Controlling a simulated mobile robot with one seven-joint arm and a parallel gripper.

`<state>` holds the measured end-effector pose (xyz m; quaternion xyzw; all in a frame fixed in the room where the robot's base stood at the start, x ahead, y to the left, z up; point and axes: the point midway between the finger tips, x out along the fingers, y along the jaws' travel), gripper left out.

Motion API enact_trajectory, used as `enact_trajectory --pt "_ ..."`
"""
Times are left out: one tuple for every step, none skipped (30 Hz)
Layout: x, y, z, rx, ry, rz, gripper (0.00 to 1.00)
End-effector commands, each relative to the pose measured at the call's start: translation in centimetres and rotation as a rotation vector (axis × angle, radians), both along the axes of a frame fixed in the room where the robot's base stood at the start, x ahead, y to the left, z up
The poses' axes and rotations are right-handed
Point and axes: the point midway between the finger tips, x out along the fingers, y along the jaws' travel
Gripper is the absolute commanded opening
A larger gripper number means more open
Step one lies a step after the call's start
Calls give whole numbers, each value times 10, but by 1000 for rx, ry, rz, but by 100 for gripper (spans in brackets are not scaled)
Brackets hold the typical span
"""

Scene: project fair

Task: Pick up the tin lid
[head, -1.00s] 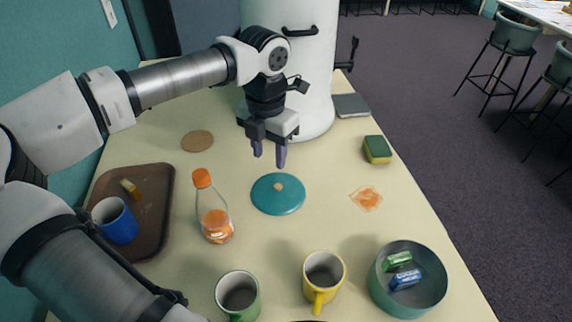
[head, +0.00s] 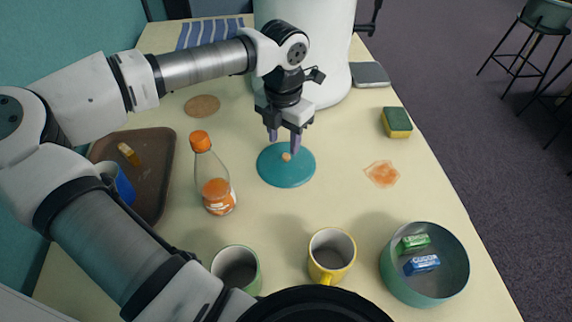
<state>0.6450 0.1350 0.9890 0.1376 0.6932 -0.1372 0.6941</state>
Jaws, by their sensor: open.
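The tin lid (head: 286,174) is a round teal disc with a small tan knob (head: 287,157) at its middle, lying flat on the cream table. My gripper (head: 284,139) points down just above the far part of the lid, close to the knob. Its two dark fingers are apart with nothing between them. I cannot tell whether the fingertips touch the lid.
An orange-capped bottle (head: 212,180) stands left of the lid. A green mug (head: 237,270), a yellow mug (head: 331,256) and a teal tin (head: 425,270) holding two small packets are nearer. A brown tray (head: 150,185), sponge (head: 396,122) and orange stain (head: 381,173) flank it.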

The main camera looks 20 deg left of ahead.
Motion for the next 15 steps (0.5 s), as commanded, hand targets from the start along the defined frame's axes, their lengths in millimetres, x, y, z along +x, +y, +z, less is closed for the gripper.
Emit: enact_trajectory --pt "0 -2 -8 -1 1 -1 42" --pt "1 -2 -12 -1 2 -1 42" --pt "1 -3 -19 -1 3 -1 42" --pt "1 -4 -24 -1 3 -1 42" --pt "2 -5 -29 -1 3 -2 42" --pt "2 -5 -36 -1 2 -1 42" --pt "2 -5 -40 -1 2 -1 42" --pt "2 -5 -43 -1 2 -1 42" --pt "2 -5 -45 -1 2 -1 42" --pt "2 -5 -46 -1 2 -1 42" --pt "2 -4 -46 -1 1 -1 42" --pt "2 -4 -46 -1 1 0 42" --pt "2 -4 -45 0 1 0 42" --pt "2 -4 -45 0 1 0 42" --pt "2 -4 -45 -1 1 0 42"
